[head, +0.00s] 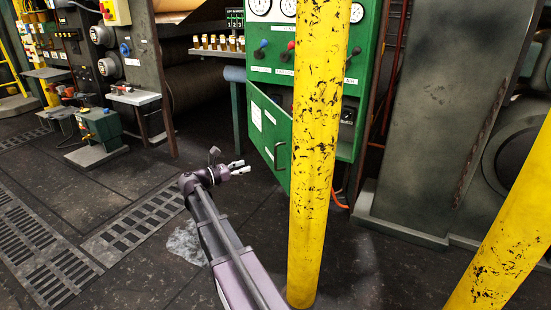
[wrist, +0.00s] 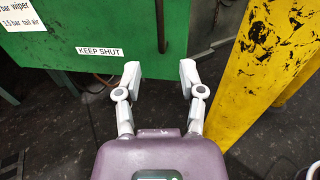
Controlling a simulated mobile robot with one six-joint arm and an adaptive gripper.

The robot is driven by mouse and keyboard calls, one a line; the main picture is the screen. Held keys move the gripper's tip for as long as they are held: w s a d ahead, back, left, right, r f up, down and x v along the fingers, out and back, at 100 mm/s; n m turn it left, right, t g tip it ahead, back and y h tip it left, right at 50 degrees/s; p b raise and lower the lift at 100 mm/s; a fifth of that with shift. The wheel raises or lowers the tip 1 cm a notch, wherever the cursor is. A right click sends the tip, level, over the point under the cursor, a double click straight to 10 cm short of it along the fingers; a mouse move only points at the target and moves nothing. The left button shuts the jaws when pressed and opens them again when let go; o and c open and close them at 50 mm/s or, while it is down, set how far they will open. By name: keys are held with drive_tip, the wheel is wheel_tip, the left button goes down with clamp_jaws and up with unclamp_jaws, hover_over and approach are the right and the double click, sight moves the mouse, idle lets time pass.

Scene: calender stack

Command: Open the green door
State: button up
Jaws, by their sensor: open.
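The green door (head: 268,135) is on the lower front of the green cabinet, left of the yellow post. It appears to stand partly out from the cabinet; the post hides part of the opening. It has pale labels and a dark bar handle (head: 280,156) near its right edge. In the wrist view, the green door (wrist: 90,30) fills the upper left, with a "KEEP SHUT" label and the handle (wrist: 160,25) ahead of the fingers. My gripper (head: 240,167) is open and empty, left of the handle and apart from it. Its two fingers (wrist: 158,78) are spread below the handle.
A scratched yellow post (head: 312,150) stands close to the right of my arm and also fills the right of the wrist view (wrist: 265,70). Another yellow post (head: 505,240) is at lower right. An orange cable (head: 338,200) lies under the cabinet. Floor at left is open, with grates (head: 135,220).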

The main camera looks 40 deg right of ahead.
sight(276, 167)
drive_tip(key=d, duration=0.4)
drive_tip(key=s+d, duration=0.1)
drive_tip(key=d, duration=0.8)
drive_tip(key=shift+s+d, duration=0.3)
drive_tip(key=shift+d, duration=0.05)
clamp_jaws()
